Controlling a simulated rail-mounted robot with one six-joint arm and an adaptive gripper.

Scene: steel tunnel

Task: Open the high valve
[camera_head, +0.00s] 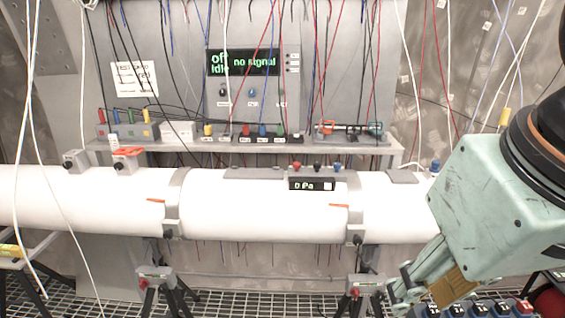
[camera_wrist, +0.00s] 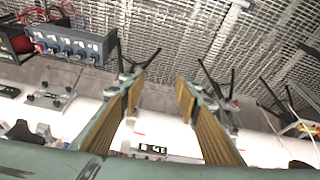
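The white pipe (camera_head: 260,205) runs across the head view. On it, a small display reading "0 Pa" (camera_head: 311,184) has a red knob (camera_head: 296,166), a black knob (camera_head: 317,166) and a blue knob (camera_head: 337,166) above it. Another blue knob (camera_head: 435,165) is at the right. No label that I can read marks the high valve, so I cannot tell which it is. My gripper (camera_head: 415,285) is at the lower right, in front of the pipe. In the wrist view its fingers (camera_wrist: 160,78) are spread with nothing between them. A lit display (camera_wrist: 153,149) shows beyond them.
A grey shelf (camera_head: 250,145) with coloured plugs stands behind the pipe, under a panel reading "no signal" (camera_head: 243,62). Loose cables hang in front. A row of numbered blue units (camera_head: 480,308) is low at the right; a blue box (camera_wrist: 70,45) shows in the wrist view.

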